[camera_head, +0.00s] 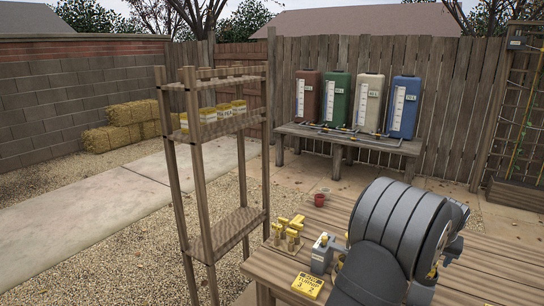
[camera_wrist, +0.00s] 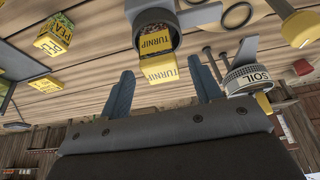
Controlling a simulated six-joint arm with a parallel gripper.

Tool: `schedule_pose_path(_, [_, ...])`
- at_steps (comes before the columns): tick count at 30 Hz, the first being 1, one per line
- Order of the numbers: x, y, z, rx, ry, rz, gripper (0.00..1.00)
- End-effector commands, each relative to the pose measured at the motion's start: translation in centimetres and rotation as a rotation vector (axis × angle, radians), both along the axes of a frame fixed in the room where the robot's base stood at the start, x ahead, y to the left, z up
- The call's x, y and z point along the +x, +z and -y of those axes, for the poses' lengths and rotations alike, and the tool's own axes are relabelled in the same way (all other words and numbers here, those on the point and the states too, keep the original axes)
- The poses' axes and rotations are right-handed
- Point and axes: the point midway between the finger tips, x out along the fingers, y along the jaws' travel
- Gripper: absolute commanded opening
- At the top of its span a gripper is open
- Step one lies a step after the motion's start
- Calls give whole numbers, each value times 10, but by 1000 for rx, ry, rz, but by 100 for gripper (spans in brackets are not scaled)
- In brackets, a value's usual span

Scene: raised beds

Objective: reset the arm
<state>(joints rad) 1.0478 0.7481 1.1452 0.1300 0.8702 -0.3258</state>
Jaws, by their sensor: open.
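My gripper (camera_wrist: 160,66) shows in the wrist view with its two blue-grey fingers spread apart. A yellow block labelled TURNIP (camera_wrist: 158,71) shows in the gap between the fingertips in that picture. I see no finger touching it.
In the wrist view a SOIL tin (camera_wrist: 247,79) is right of the fingers and a yellow PEA box (camera_wrist: 54,36) is at upper left. In the head view, yellow pieces (camera_head: 288,232), a yellow card (camera_head: 307,285) and a red cup (camera_head: 320,200) are on the table. A wooden shelf (camera_head: 238,225) stands left.

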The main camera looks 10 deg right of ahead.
Motion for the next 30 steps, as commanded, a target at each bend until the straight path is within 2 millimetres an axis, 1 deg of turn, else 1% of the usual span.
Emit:
schedule_pose_path(1, [3, -12, 3, 3, 0, -2, 59])
schedule_pose_path(6, [11, -42, 11, 3, 0, -2, 59])
schedule_pose_path(7, [12, -39, 11, -1, 0, 1, 59])
schedule_pose_path(8, [11, -30, 12, -4, 1, 2, 59])
schedule_pose_path(10, [11, -19, 12, -4, 1, 2, 59])
schedule_pose_path(15, [11, -4, 11, 0, 0, 0, 59])
schedule_pose_path(21, [11, 1, 11, 0, 0, 0, 59])
schedule_pose_path(30, [11, -1, 11, 1, 0, -1, 59])
